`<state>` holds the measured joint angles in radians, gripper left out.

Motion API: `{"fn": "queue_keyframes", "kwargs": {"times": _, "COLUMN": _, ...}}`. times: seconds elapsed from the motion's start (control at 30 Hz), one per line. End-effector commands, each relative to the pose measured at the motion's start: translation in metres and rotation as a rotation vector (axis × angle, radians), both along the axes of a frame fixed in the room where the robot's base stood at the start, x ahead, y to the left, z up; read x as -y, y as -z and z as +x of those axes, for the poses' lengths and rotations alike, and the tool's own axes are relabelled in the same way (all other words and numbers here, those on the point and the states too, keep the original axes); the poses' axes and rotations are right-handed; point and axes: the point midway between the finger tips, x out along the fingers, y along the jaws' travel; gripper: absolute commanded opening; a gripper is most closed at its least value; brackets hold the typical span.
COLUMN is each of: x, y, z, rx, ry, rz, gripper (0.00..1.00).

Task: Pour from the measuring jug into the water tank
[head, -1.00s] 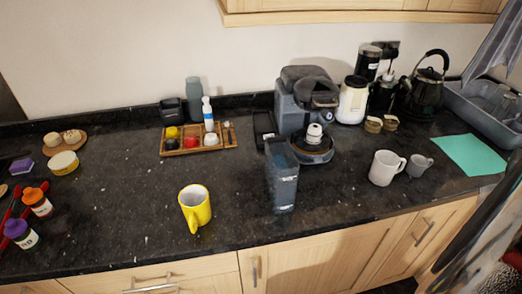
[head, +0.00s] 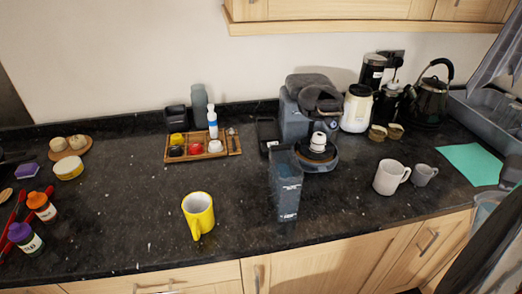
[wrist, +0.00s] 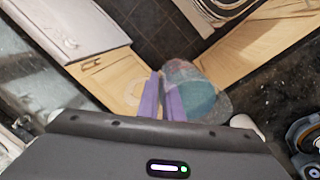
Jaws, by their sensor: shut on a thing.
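The measuring jug (wrist: 205,88) is see-through with bluish contents. It shows beyond my purple fingers in the wrist view, and part of it shows at the right edge of the head view (head: 486,209). My gripper (wrist: 163,92) is shut on the jug, apparently at its handle; the exact contact is hard to see. The water tank (head: 286,186) is a tall, dark, see-through blue container. It stands upright on the counter in front of the coffee machine (head: 308,115). The jug is well to the right of the tank, near the counter's front edge.
A white mug (head: 388,177) and a small grey cup (head: 424,175) stand between the tank and the jug. A yellow mug (head: 199,215) stands left of the tank. A green cloth (head: 471,163) and grey basin (head: 485,125) are at right. Counter between the tank and white mug is clear.

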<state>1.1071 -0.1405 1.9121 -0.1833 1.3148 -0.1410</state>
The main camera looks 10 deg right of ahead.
Motion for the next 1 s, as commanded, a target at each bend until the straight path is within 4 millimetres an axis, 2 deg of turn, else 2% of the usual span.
{"fn": "queue_keyframes", "kwargs": {"times": 1.0, "x": -0.013, "y": 0.0, "z": 0.017, "rx": -0.001, "ry": -0.046, "rz": -0.004, "gripper": 0.0}}
